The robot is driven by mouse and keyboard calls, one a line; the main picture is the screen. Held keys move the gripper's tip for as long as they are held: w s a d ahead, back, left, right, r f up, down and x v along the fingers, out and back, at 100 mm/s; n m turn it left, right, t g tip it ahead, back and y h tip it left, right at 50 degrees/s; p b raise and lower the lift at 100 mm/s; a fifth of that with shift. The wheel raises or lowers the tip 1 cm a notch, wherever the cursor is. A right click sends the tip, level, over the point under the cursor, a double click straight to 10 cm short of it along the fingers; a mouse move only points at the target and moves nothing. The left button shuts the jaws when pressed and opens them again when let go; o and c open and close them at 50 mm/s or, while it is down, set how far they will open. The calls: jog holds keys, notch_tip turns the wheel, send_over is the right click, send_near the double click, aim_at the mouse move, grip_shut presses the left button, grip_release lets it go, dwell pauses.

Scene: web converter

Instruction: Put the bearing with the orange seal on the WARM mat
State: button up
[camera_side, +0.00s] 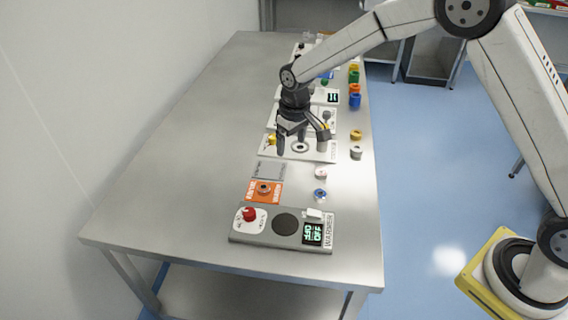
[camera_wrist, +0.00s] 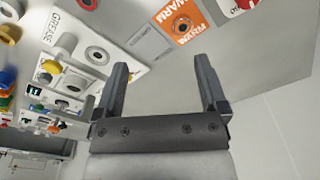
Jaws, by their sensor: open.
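The orange WARM mat (camera_side: 252,196) lies on the table just behind the warmer; it also shows at the top of the wrist view (camera_wrist: 199,33). A bearing (camera_side: 264,188) sits flat on this mat, and its seal looks orange; it shows in the wrist view too (camera_wrist: 182,25). My gripper (camera_side: 301,143) is open and empty, pointing down over the white grease panel, well behind the mat. In the wrist view my gripper (camera_wrist: 163,72) has nothing between its fingers.
A grey mat (camera_side: 269,171) lies behind the WARM mat. A red-centred bearing (camera_side: 321,173) and a blue-centred bearing (camera_side: 320,195) stand to the right. The warmer (camera_side: 281,240) with a red knob is at the front. The white grease panel (camera_wrist: 75,33) holds a ring. The table's left side is clear.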

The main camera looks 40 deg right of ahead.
jog(key=s+d+r+m+t, duration=0.1)
jog(key=s+d, duration=0.3)
jog(key=s, duration=0.8)
jog(key=s+d+r+m, duration=0.1)
jog(key=s+d, duration=0.3)
jog(key=s, duration=0.8)
jog(key=shift+r+t, duration=0.4)
jog(key=shift+r, duration=0.1)
